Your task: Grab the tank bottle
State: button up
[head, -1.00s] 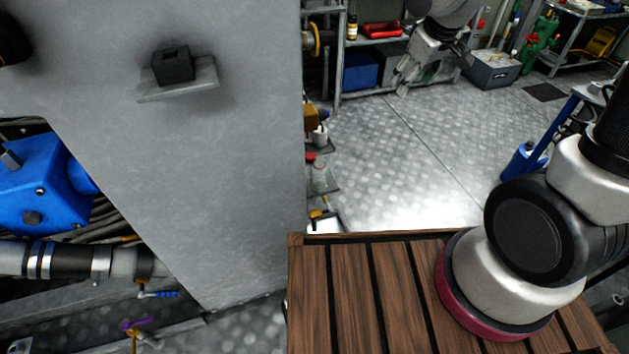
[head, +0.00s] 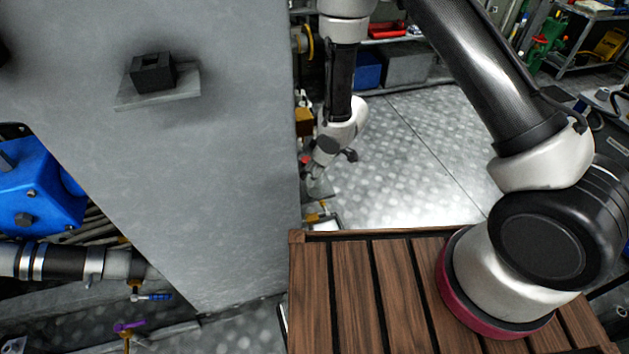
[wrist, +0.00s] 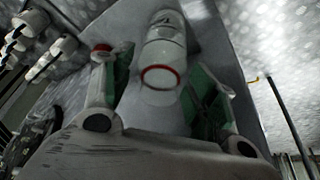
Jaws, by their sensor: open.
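A pale bottle (wrist: 166,45) with a red ring at its near end shows in the upper middle of the wrist view, on a grey surface. I take it for the tank bottle. My gripper (wrist: 155,78) is open, with one green-padded finger to the left of the bottle and one to the right. No firm contact with the bottle shows. In the head view my gripper (head: 316,170) hangs beside the right edge of the grey panel. There it covers most of the small shelf area, so the bottle cannot be made out.
The large grey panel (head: 215,140) with a small black block (head: 153,72) stands close to the left of my gripper. In the wrist view a red-topped thing (wrist: 102,47) is close to the left finger. Open metal floor (head: 420,165) lies to the right.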

jog(key=shift+x, duration=1.5)
jog(key=shift+a, duration=0.1)
jog(key=c, duration=0.8)
jog(key=shift+r, duration=0.1)
